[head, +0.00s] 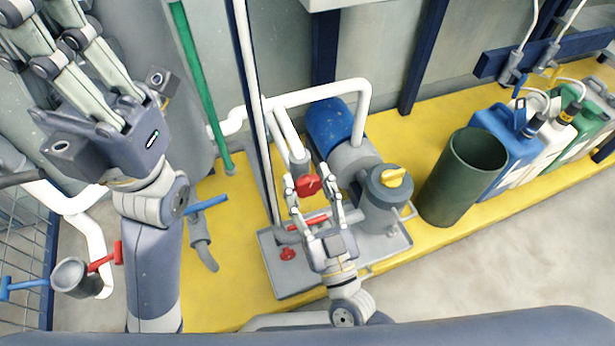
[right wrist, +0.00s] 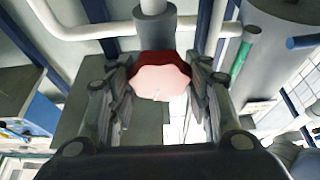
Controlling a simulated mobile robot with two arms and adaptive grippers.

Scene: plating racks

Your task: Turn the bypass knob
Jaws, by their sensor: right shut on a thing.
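A red lobed knob (head: 307,185), which looks like the bypass knob, sits at the end of a grey and white pipe by the pump. My right gripper (head: 308,179) is shut on it, with one finger on each side. In the right wrist view the knob (right wrist: 160,77) shows pale red between the two fingers, at the end of a grey stem. My left gripper (head: 42,30) is raised at the upper left, away from the knob. Its fingers are apart and empty, and their tips run to the picture's edge.
A red-handled valve (head: 308,221) and a small red knob (head: 288,254) are close below my right gripper. To the right are a grey housing with a yellow knob (head: 393,177), a green bin (head: 455,185) and several jugs (head: 508,140). White pipes and a blue motor (head: 330,124) stand behind.

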